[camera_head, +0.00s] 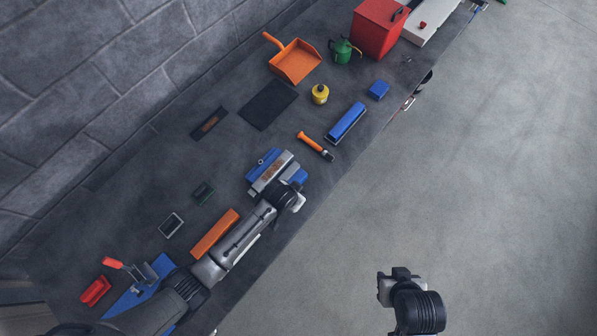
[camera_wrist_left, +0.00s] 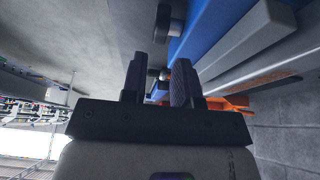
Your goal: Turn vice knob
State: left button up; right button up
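The blue vice (camera_head: 295,174) with grey jaws sits on the dark bench in the head view. Its blue body (camera_wrist_left: 215,25) fills the upper right of the left wrist view. A dark round knob (camera_wrist_left: 163,24) stands out from its side, just beyond my fingertips. My left gripper (camera_wrist_left: 159,68) is open, its two dark fingers apart, with no grip on the knob. In the head view my left gripper (camera_head: 290,192) is at the vice's front side, and the wrist hides the knob. My right gripper (camera_head: 393,280) is over the floor, its fingers unclear.
An orange-handled tool (camera_head: 314,145), a blue block (camera_head: 345,123) and a yellow can (camera_head: 320,94) lie further along the bench. An orange bar (camera_head: 214,234) lies beside my left forearm. The floor (camera_head: 480,190) at right is clear.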

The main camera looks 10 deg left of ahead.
pick_arm(q)
jog(key=shift+x, duration=2.4)
grip_shut()
